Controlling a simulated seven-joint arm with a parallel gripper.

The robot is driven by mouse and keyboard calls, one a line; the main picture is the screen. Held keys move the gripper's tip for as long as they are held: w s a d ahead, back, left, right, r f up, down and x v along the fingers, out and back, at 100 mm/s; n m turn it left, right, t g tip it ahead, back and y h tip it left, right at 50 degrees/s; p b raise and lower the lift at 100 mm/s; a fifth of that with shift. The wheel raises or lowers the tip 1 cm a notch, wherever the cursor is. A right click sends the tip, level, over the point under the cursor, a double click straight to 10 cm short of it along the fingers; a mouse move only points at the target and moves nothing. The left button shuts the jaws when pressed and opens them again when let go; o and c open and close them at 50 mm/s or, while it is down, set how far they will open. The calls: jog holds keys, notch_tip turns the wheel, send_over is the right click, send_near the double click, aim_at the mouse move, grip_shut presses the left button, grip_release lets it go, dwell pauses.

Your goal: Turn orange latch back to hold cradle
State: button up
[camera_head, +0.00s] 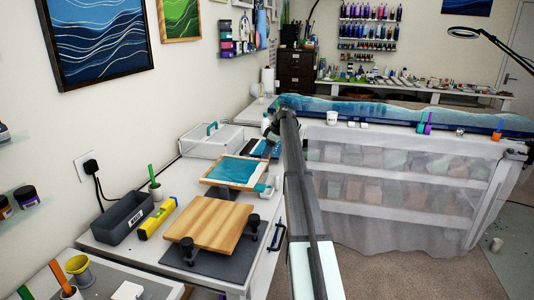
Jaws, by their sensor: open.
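My arm reaches away from me up the middle of the view. My gripper (270,130) is at its far end, small and dark, over the back of the left bench beside the teal panel. It is open, and I see nothing held in it. The teal panel (236,169) lies in a light wooden frame with white parts at its right corner; this may be the cradle, but I cannot tell. I cannot make out an orange latch near it. It may be too small or hidden behind my arm.
A wooden board (208,222) rests on dark supports with black knobs at the front. A yellow level (157,218), a grey bin (124,218) and a clear box (210,139) stand left and behind. A long blue river table (400,112) with hanging sheeting is at right.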

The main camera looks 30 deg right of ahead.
jog(key=shift+a+f, duration=0.1)
jog(key=shift+f, duration=0.15)
grip_shut()
dwell(0.3)
